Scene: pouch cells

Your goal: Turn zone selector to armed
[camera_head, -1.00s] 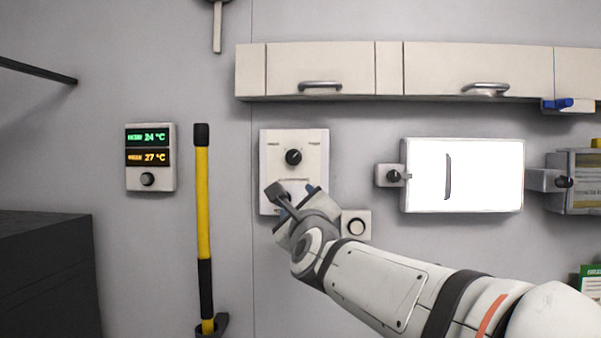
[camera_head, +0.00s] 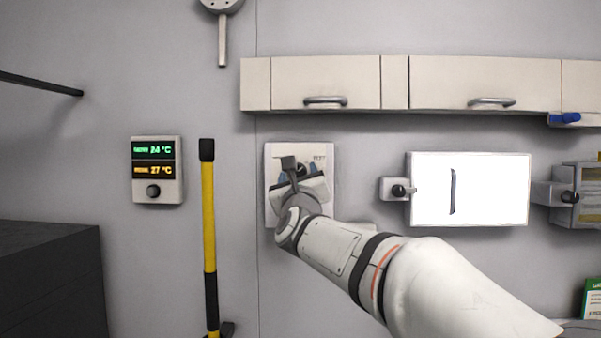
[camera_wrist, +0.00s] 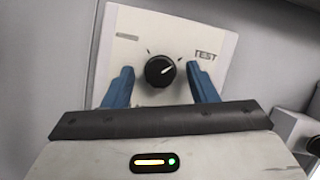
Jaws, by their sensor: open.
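The zone selector is a round black knob (camera_wrist: 160,71) on a white wall panel (camera_wrist: 214,40). In the wrist view its white pointer line aims up and to the right, towards the "TEST" label; the label at the upper left is too blurred to read. My gripper (camera_wrist: 161,82) is open, with one blue finger on each side of the knob and gaps on both sides. In the head view my gripper (camera_head: 299,172) is in front of the panel (camera_head: 322,150) and hides most of the knob.
A thermostat display (camera_head: 157,170) and a yellow pole (camera_head: 209,220) are on the wall to the left. A lit white board with a side knob (camera_head: 398,190) is to the right. Cabinets (camera_head: 340,80) hang above the panel.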

